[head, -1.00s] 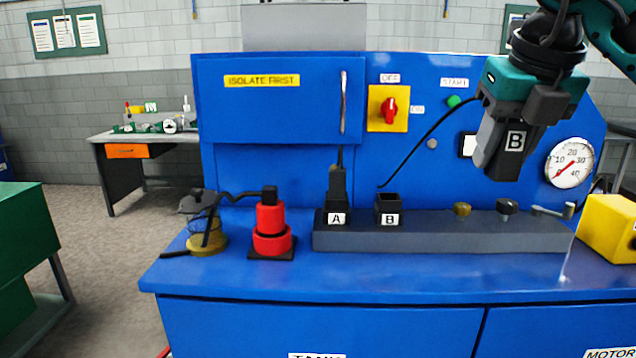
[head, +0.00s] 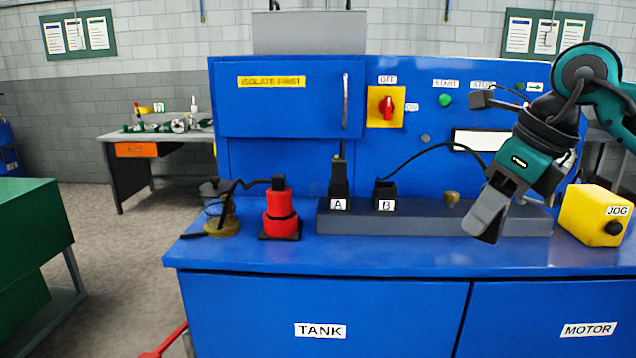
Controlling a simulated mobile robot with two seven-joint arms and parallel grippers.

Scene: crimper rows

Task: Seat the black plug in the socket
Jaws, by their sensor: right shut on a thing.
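The black plug (head: 486,214) is in my right gripper (head: 499,196) at the right, in front of the blue panel. The gripper is shut on it. The plug is tilted, its lower end pointing down and left, and its B label is out of sight. A black cable runs from the panel towards it. The open black socket marked B (head: 385,189) stands empty on the grey block, left of the plug and clearly apart from it. In the socket marked A (head: 339,191) a similar black plug (head: 340,171) stands upright. My left gripper is not in view.
The grey block (head: 420,222) carries a brass knob (head: 452,198). A red cylinder (head: 281,210) and a brass-based item (head: 223,226) stand at the left, a yellow JOG box (head: 594,214) at the right. The front strip of the blue bench (head: 390,259) is clear.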

